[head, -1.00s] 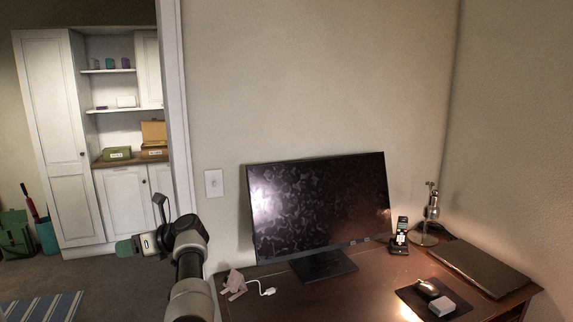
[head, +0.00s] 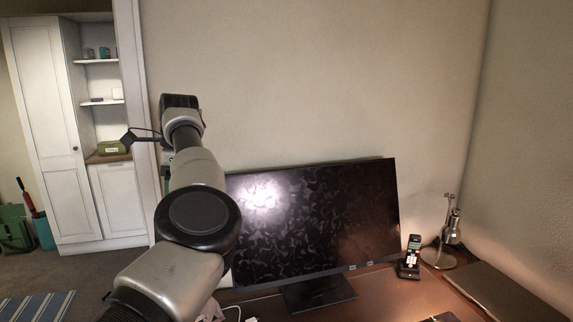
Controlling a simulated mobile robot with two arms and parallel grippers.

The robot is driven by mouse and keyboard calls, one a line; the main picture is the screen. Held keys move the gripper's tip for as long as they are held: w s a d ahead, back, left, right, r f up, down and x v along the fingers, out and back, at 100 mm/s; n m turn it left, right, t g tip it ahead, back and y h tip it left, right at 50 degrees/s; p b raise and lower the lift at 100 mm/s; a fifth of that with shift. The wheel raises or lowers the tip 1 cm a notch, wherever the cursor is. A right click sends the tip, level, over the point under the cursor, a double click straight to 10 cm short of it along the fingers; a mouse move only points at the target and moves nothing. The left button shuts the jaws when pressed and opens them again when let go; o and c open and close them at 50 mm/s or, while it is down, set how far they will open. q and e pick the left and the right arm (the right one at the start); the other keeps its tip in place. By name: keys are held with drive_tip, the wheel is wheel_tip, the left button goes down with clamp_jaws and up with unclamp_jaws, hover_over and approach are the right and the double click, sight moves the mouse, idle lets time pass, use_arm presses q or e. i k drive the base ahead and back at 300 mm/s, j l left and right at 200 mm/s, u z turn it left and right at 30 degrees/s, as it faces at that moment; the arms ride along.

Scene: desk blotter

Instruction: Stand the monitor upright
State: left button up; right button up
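The black monitor (head: 325,220) stands on its flat dark base (head: 318,293) on the brown desk (head: 385,290). Its screen is raised and faces me, with glare at its upper left. Its left edge is partly behind my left arm, and I cannot tell whether the screen leans slightly. My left arm rises from the lower left, in front of the wall and left of the monitor. The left gripper (head: 167,172) is almost wholly hidden behind the arm; only a sliver of its green and white parts shows. My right gripper is out of view.
A cordless phone (head: 411,258) and a metal lamp (head: 448,240) stand right of the monitor. A closed laptop (head: 510,295) lies at the desk's right side. A white cable plug (head: 251,319) lies at the front left. White cabinets (head: 75,130) stand far left.

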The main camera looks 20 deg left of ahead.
sight(300, 224)
drive_tip(key=i+l, duration=0.15)
drive_tip(key=i, duration=0.2)
drive_tip(key=i+l, duration=0.15)
drive_tip(key=i, duration=0.25)
drive_tip(key=i+l, duration=0.15)
drive_tip(key=i, duration=0.2)
